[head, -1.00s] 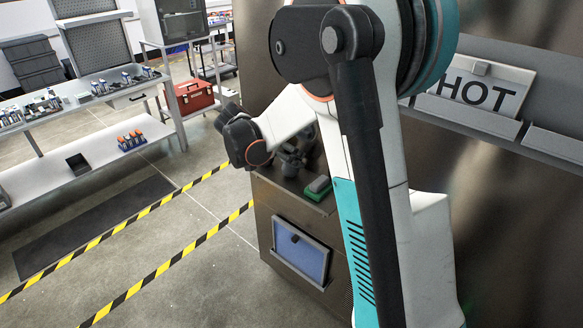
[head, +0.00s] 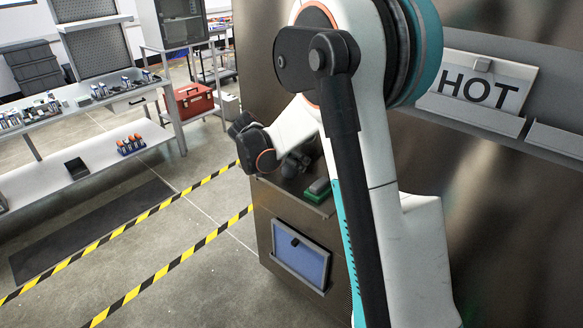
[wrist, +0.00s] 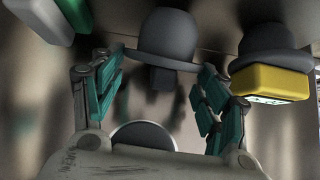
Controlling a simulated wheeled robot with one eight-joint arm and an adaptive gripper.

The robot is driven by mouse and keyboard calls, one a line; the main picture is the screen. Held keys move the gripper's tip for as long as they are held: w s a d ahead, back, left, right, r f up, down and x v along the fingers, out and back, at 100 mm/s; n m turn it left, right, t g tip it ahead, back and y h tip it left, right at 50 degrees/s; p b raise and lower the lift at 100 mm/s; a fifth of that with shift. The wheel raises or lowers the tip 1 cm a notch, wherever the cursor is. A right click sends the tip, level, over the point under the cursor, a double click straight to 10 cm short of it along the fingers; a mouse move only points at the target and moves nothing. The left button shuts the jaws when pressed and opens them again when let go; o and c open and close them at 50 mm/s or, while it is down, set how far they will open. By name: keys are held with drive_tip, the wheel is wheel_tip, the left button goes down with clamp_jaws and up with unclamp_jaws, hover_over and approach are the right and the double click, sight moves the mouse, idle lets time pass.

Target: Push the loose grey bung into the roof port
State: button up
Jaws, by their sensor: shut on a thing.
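In the wrist view, my gripper (wrist: 160,92) has its teal-padded fingers on either side of a grey bung (wrist: 166,38). The bung has a rounded body, a wide flange and a small dark square tab. The fingertips meet the flange edges, and the gripper is shut on it. A second grey bung-like piece (wrist: 270,42) with a yellow block on its end is to the right. In the head view my gripper is small, dark and partly behind my arm, near the chamber's small shelf. I cannot make out the roof port in either view.
A green block with a grey top (head: 317,190) sits on the chamber's shelf, close to my gripper. A blue-paned hatch (head: 301,256) is below. A HOT sign (head: 487,84) is on the chamber at right. Striped floor tape (head: 170,270) and open floor lie left.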

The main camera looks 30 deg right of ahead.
drive_tip(key=shift+r+p, duration=0.3)
drive_tip(key=shift+r, duration=0.3)
drive_tip(key=shift+s+a+r+p, duration=0.1)
drive_tip(key=shift+a+r+p, duration=0.25)
drive_tip(key=shift+r, duration=0.3)
drive_tip(key=shift+s+a+r+p, duration=0.1)
drive_tip(key=shift+a+r+p, duration=0.15)
drive_tip(key=shift+r, duration=0.35)
drive_tip(key=s+a+p, duration=0.1)
drive_tip(key=s+a, duration=0.2)
drive_tip(key=a, duration=0.5)
drive_tip(key=s+a+p, duration=0.1)
drive_tip(key=s+a, duration=0.2)
drive_tip(key=a, duration=0.4)
drive_tip(key=shift+a+f+p, duration=0.15)
drive_tip(key=shift+a+p, duration=0.15)
drive_tip(key=shift+a, duration=0.1)
